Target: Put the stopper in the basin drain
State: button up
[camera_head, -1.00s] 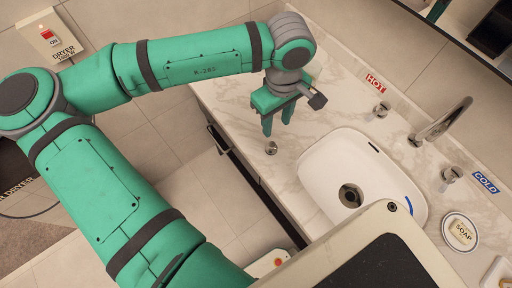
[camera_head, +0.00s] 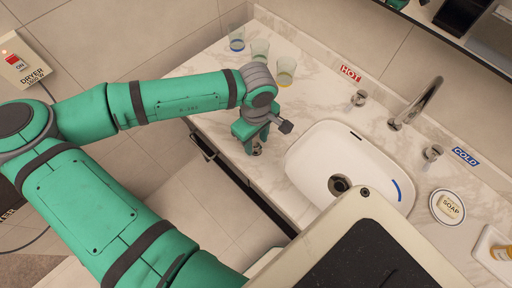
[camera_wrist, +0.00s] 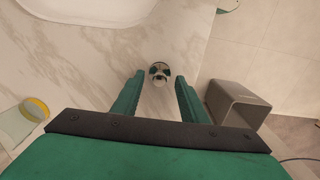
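The stopper (camera_wrist: 159,72) is a small shiny metal piece on the marble counter near its front edge. It also shows in the head view (camera_head: 257,149), partly hidden by a finger. My gripper (camera_wrist: 157,82) is open, its two green fingers pointing down toward the stopper, which sits between and just beyond the fingertips in the wrist view. In the head view my gripper (camera_head: 257,150) is over the counter left of the basin; I cannot tell whether it touches the stopper. The white basin (camera_head: 318,150) has a dark round drain (camera_head: 339,185) in its bottom.
Several glasses (camera_head: 286,71) stand at the back left of the counter. The faucet (camera_head: 416,104), HOT knob (camera_head: 359,97) and COLD knob (camera_head: 433,152) are behind the basin. A soap dish (camera_head: 447,207) is at right. A grey boxy thing (camera_wrist: 238,102) lies beyond the counter edge.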

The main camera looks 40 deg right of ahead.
aim_at(256, 145)
jog(key=shift+f, duration=0.2)
grip_shut()
jog(key=shift+r, duration=0.15)
notch_tip(256, 145, up, 10)
dwell(0.5)
